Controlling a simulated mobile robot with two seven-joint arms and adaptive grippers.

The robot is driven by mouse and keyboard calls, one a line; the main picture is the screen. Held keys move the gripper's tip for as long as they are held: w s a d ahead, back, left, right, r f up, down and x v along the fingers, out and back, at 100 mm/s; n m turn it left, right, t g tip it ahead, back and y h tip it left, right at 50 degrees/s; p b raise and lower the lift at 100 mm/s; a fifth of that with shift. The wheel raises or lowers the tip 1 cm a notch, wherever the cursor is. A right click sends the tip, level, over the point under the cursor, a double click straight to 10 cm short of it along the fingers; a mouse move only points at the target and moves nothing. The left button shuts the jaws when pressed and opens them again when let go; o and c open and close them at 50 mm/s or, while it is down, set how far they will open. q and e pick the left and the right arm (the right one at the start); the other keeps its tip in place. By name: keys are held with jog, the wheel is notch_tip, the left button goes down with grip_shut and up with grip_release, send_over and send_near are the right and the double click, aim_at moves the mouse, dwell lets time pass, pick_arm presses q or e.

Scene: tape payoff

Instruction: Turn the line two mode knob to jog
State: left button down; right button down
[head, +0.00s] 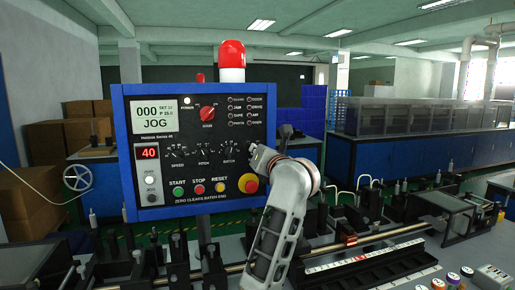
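A blue-framed control panel (128,190) stands upright in the middle left of the head view. Its red mode knob (207,113) is at the upper middle of the black face. Its pointer direction is too small to read surely. The panel's display (155,114) reads "000" and "JOG". No line number is readable on the panel. My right arm rises from the bottom centre, and its gripper (259,157) is at the panel's right edge, below and right of the mode knob and apart from it. Its fingers are not clear. My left gripper is out of view.
Small black knobs (229,153) and green, red and yellow buttons line the lower panel. A red-and-yellow stop button (248,183) sits close to my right wrist. A red beacon (231,54) stands above. Machine rails (360,257) fill the lower right.

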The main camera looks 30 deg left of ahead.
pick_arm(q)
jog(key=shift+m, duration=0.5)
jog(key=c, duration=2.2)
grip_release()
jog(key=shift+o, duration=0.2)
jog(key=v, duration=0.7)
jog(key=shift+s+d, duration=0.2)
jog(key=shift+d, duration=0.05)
